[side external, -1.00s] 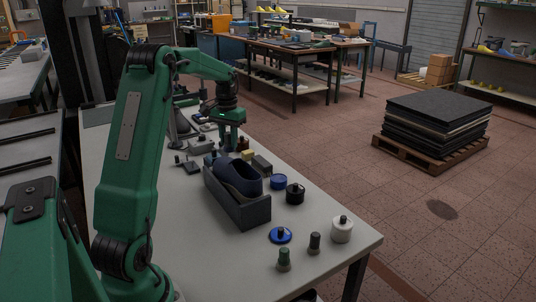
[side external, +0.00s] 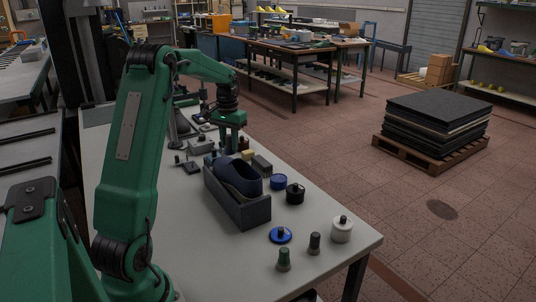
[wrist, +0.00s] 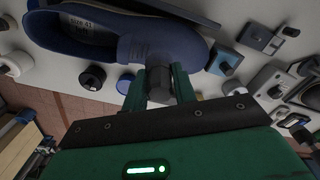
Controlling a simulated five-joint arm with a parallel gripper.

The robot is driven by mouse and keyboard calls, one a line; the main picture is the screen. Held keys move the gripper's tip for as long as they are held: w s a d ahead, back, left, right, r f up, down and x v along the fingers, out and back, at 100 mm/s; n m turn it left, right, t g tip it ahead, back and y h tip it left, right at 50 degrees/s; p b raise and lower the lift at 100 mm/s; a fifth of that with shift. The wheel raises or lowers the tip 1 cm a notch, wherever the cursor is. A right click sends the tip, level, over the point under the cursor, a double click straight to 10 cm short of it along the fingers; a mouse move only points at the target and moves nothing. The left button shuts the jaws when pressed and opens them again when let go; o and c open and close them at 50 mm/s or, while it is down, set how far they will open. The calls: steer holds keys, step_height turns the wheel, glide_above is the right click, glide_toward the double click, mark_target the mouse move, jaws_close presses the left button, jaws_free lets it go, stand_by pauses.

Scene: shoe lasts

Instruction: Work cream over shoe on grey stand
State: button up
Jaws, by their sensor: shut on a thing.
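The dark blue shoe (side external: 238,177) lies in a dark grey box-like stand (side external: 253,215) in the side view. In the wrist view the shoe (wrist: 165,42) spans the top left, with its opening and a "SIZE 41" label showing. My gripper (side external: 229,146) is just behind the shoe's far end in the side view. In the wrist view my gripper (wrist: 160,85) is shut on a dark round-handled tool (wrist: 160,88), close beside the shoe. The tool's working end is hidden, so I cannot tell whether it touches the shoe. No cream can be made out.
A black jar (side external: 295,194) and blue tin (side external: 279,182) stand right of the stand. A blue-rimmed piece (side external: 281,235), two knobbed pegs (side external: 284,260) and a white jar (side external: 341,230) are at the front. Several small tools crowd the table behind the shoe.

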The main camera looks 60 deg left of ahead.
steer(key=shift+f, duration=0.9)
stand_by(0.5)
steer(key=shift+a+f, duration=0.25)
steer(key=shift+a, duration=0.45)
steer(key=shift+a, duration=0.1)
steer(key=shift+a+f, duration=0.4)
steer(key=shift+a, duration=0.2)
steer(key=shift+a, duration=0.1)
steer(key=shift+a+f, duration=0.2)
steer(key=shift+a, duration=0.4)
steer(key=shift+a, duration=0.15)
steer(key=shift+a+f, duration=0.35)
steer(key=shift+a, duration=0.3)
